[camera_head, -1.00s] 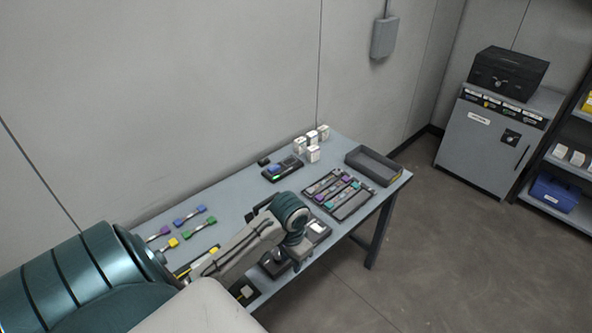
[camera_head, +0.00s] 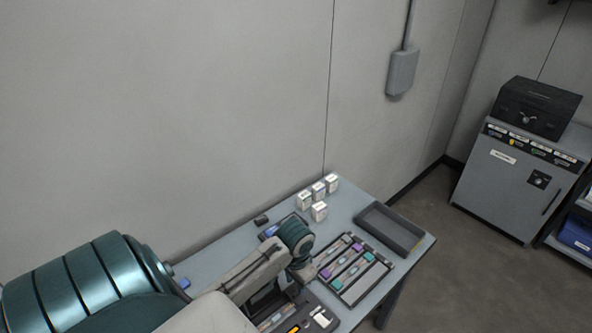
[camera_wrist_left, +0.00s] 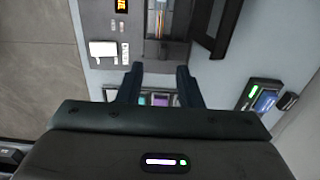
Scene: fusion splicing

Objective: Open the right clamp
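The splicer (camera_head: 318,316) sits at the table's front edge in the head view, partly behind my left arm. In the left wrist view the splicer (camera_wrist_left: 101,27) shows at the top, with an orange display, a pale panel and a raised dark lid (camera_wrist_left: 226,22). Its central channel (camera_wrist_left: 167,22) is in view, but I cannot tell the right clamp apart there or whether it is shut. My left gripper (camera_wrist_left: 159,72) is open, its fingers apart and empty, near the splicer's edge. In the head view the arm hides the fingers. My right gripper is not in view.
A rack (camera_head: 348,287) with purple and teal pieces lies right of the splicer. Behind it are an empty grey tray (camera_head: 411,251) and several white boxes (camera_head: 319,212). A small device with a green display (camera_wrist_left: 250,92) stands on the table in the left wrist view.

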